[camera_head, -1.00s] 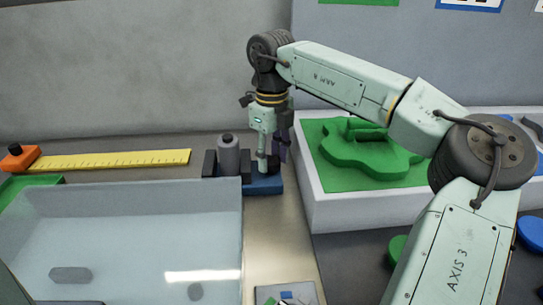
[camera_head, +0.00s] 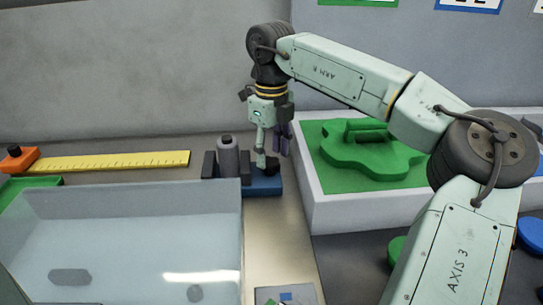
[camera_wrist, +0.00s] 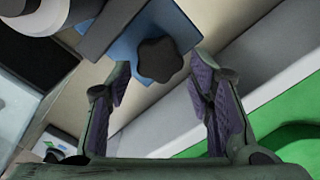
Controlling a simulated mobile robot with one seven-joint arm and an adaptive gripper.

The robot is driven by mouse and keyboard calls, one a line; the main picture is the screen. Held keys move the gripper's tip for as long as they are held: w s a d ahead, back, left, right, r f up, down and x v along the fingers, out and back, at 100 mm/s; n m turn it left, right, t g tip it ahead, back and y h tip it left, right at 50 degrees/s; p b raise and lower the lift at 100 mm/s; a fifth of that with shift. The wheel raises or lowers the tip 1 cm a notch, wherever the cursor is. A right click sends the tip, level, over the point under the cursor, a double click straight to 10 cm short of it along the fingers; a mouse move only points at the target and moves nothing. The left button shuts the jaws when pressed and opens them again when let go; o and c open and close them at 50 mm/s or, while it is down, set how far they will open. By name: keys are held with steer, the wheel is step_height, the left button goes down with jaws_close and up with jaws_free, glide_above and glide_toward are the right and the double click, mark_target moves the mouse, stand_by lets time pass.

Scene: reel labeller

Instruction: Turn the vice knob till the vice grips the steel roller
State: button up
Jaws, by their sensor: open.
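The steel roller (camera_head: 228,158) is a grey upright cylinder standing between the dark jaws of the vice, which has a blue base (camera_head: 262,186). I cannot tell whether both jaws touch it. The black vice knob (camera_head: 271,165) is at the right end of the vice. In the wrist view the lobed knob (camera_wrist: 160,60) lies between my open finger ends, apart from both of them. My gripper (camera_head: 273,150) points down just above the knob and is empty. Part of the roller (camera_wrist: 35,12) shows at the upper left of the wrist view.
A clear bin (camera_head: 130,245) stands in front of the vice. A white-walled tray (camera_head: 318,195) with a green shape stands close on the right. A yellow ruler (camera_head: 110,162) lies at the left. A bare metal strip runs in front of the vice.

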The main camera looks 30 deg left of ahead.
mark_target(271, 162)
step_height(271, 162, up, 10)
steer(key=shift+r, duration=0.2)
